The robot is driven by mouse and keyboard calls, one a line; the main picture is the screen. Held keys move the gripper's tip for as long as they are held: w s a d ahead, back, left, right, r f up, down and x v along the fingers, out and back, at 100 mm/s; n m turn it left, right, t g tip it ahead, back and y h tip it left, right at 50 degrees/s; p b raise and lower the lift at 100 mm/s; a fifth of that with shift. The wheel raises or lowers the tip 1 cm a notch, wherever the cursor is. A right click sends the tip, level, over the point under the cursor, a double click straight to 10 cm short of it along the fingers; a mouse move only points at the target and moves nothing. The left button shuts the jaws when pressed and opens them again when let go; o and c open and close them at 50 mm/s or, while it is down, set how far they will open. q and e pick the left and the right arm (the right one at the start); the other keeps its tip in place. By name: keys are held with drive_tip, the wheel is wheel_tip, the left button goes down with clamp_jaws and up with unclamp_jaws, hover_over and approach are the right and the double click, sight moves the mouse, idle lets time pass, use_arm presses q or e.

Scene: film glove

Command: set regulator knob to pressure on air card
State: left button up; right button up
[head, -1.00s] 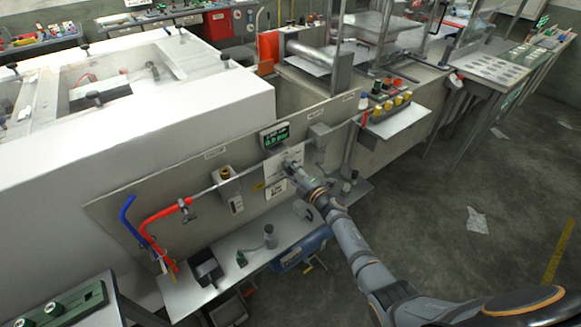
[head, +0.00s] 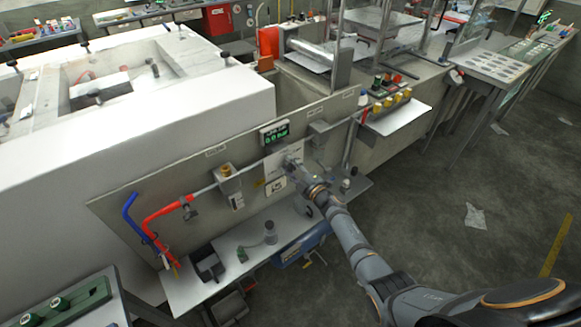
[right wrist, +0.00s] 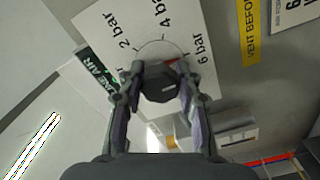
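The regulator knob (right wrist: 160,86) is dark and faceted, on a white dial plate (right wrist: 115,22) marked 2 bar, 4 bar and 6 bar. A red mark shows at the knob's edge, between the 4 bar and 6 bar marks. My right gripper (right wrist: 162,84) has one finger on each side of the knob, close against it. In the head view my right gripper (head: 292,167) is at the panel and hides the knob. A card with large print (right wrist: 293,12) is cut off at the wrist view's corner; its pressure is unreadable. My left gripper is out of view.
A green-lit display (head: 275,134) sits above the dial plate; it seems to read 0.0 bar. A yellow VENT BEFORE label (right wrist: 250,32) is beside the dial. Red hose (head: 160,211) and blue hose (head: 129,206) are at the panel's left. A shelf (head: 185,293) runs below.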

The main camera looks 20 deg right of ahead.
drive_tip(key=o, duration=0.4)
drive_tip(key=v, duration=1.2)
drive_tip(key=s+d+f+m+g+h, duration=0.2)
drive_tip(key=s+f+m, duration=0.3)
drive_tip(key=f, duration=0.5)
drive_tip(key=s+d+f+m+g+h, duration=0.25)
drive_tip(key=s+f, duration=0.35)
drive_tip(key=f, duration=0.3)
drive_tip(key=s+d+f+m+g+h, duration=0.25)
drive_tip(key=s+f, duration=0.35)
drive_tip(key=f, duration=0.4)
drive_tip(key=s+f+m+g, duration=0.2)
drive_tip(key=s+f+g, duration=0.1)
drive_tip(key=s, duration=0.7)
drive_tip(key=s+a+f+m+g, duration=0.1)
drive_tip(key=s+f+m+g, duration=0.1)
drive_tip(key=s+f, duration=0.4)
drive_tip(key=s+a+f+m+g, duration=0.1)
drive_tip(key=s+f+m+g, duration=0.1)
drive_tip(key=s, duration=1.1)
drive_tip(key=shift+s+a+f+m+g, duration=0.1)
drive_tip(key=shift+s+f+m+g, duration=0.1)
drive_tip(key=shift+f+g, duration=0.35)
drive_tip(key=shift+s+a+f+m+g, duration=0.15)
drive_tip(key=shift+f+g, duration=0.2)
drive_tip(key=shift+f, duration=0.25)
